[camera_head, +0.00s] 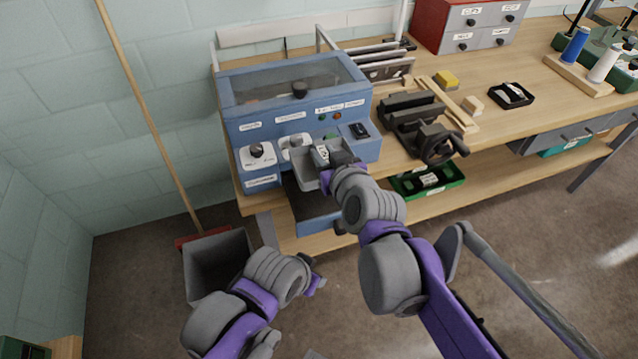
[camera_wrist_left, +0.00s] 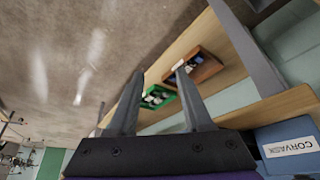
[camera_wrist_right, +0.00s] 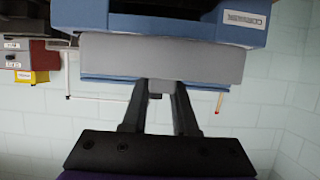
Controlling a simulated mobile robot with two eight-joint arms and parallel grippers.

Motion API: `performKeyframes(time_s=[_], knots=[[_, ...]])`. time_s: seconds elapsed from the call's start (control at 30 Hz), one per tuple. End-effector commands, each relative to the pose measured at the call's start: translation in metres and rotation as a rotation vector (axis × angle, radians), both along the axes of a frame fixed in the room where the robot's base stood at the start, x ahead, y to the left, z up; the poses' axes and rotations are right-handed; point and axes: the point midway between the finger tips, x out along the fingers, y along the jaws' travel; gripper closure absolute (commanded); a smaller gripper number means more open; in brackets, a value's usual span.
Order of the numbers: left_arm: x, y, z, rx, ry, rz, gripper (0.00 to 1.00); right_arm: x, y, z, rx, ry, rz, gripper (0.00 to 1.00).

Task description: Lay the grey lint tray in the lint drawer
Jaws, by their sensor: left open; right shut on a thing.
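The grey lint tray (camera_head: 308,183) is in front of the blue machine, above the pulled-out blue lint drawer (camera_head: 318,222). My right gripper (camera_head: 338,160) is shut on the tray's edge. In the right wrist view the tray (camera_wrist_right: 160,60) shows as a broad grey panel at the fingertips (camera_wrist_right: 160,88), with a blue edge just behind it. How far the tray is above the drawer, and the drawer's inside, I cannot tell. My left gripper (camera_wrist_left: 158,75) is open and empty, low in front of the bench; its fingers hardly show in the head view.
The blue machine (camera_head: 295,90) stands on the wooden bench (camera_head: 440,70). A vise (camera_head: 425,125) is to its right. A green bin (camera_head: 427,180) is on the lower shelf. A grey bin (camera_head: 217,258) and a leaning broom (camera_head: 150,110) are at left. The floor at right is clear.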

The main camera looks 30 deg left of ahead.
Motion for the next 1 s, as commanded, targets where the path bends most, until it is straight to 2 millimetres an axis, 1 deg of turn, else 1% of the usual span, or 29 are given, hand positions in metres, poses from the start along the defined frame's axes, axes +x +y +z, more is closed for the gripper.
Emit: performKeyframes(time_s=[0.07,0.2,0.3,0.57,0.7,0.8,1.0], knots=[[0.0,0.0,-0.002,0.0,0.001,0.0,0.5,0.0,0.0,-0.008,0.0,0.0,-0.001,1.0],[-0.001,0.0,-0.008,0.0,0.002,0.0,0.5,0.001,0.0,-0.035,0.0,0.001,-0.001,1.0],[-0.001,0.0,-0.011,0.0,0.003,0.0,0.5,0.001,-0.001,-0.052,0.0,0.0,-0.001,1.0],[-0.001,0.0,-0.014,0.0,0.005,0.0,0.5,0.0,0.0,-0.074,0.0,0.0,-0.001,1.0],[-0.002,0.0,-0.019,0.0,0.006,0.0,0.5,0.001,0.0,-0.095,0.0,0.0,-0.001,1.0],[-0.002,0.0,-0.02,0.0,0.006,0.0,0.5,0.0,0.0,-0.101,0.0,0.0,-0.001,1.0],[-0.002,0.0,-0.02,0.0,0.006,0.0,0.5,0.0,0.0,-0.1,0.0,0.0,-0.001,1.0]])
